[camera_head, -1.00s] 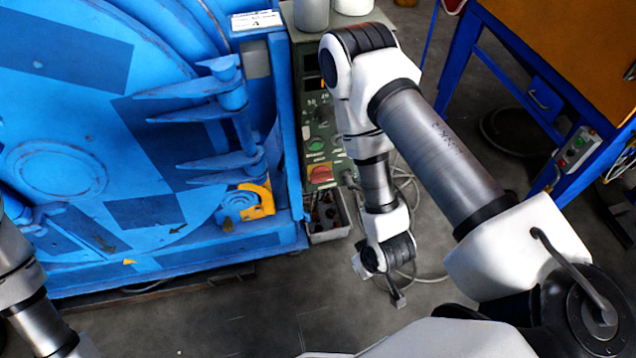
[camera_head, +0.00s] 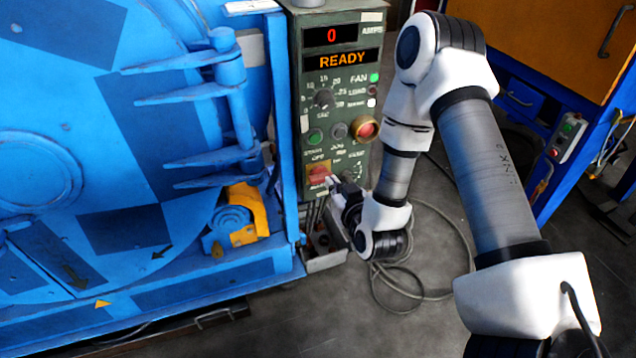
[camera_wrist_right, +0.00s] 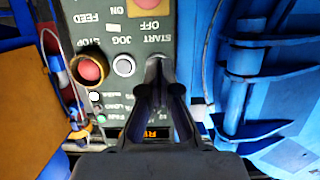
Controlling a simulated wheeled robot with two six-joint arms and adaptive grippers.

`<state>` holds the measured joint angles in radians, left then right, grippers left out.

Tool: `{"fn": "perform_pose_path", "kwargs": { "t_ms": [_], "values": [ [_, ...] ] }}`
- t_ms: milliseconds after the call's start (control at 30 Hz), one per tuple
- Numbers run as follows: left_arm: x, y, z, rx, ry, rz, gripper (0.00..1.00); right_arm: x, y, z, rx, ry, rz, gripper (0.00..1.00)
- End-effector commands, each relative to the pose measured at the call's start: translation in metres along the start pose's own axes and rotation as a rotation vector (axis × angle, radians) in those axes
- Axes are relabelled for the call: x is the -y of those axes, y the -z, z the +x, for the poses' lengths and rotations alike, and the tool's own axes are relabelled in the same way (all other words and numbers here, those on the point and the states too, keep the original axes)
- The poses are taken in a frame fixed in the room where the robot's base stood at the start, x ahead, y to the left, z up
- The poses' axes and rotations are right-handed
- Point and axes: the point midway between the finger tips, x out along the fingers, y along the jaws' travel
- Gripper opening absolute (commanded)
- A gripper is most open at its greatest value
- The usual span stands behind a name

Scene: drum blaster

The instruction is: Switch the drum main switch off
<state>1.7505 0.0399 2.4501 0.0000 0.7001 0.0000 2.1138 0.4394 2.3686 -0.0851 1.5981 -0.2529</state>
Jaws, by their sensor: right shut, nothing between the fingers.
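The drum main switch (camera_head: 318,176) is a red handle low on the grey-green control panel (camera_head: 345,90), near ON and OFF lettering. In the right wrist view, which shows the panel upside down, the switch (camera_wrist_right: 150,7) is at the top edge, partly cut off. My right gripper (camera_head: 333,184) is at the panel's lower part, close beside the switch; contact cannot be told from the head view. In the wrist view its fingertips (camera_wrist_right: 158,62) are together and empty, over the START button area, apart from the switch in the picture. My left gripper is out of view.
The panel displays read 0 and READY (camera_head: 343,60). A red stop button (camera_head: 366,128) sits right of the switch. The blue drum machine (camera_head: 110,200) stands left. A small bin (camera_head: 325,262) and loose cables (camera_head: 440,290) lie below. A blue-framed cabinet (camera_head: 560,60) stands right.

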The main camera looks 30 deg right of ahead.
Motion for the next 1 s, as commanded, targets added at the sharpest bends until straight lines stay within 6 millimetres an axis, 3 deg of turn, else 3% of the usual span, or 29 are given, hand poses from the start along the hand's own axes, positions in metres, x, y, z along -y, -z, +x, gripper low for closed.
{"fn": "perform_pose_path", "kwargs": {
  "t_ms": [233,600,733,1000],
  "values": [
    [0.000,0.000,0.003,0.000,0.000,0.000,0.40,0.000,-0.001,0.022,-0.002,0.000,-0.002,0.00],
    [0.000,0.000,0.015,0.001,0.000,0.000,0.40,0.000,-0.002,0.103,-0.002,0.000,-0.002,0.00],
    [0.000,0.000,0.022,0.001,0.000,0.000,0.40,0.000,-0.028,0.107,0.004,0.001,-0.002,0.00],
    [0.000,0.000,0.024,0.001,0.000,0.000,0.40,0.001,-0.040,0.110,0.002,0.001,0.000,0.00]
  ]
}}
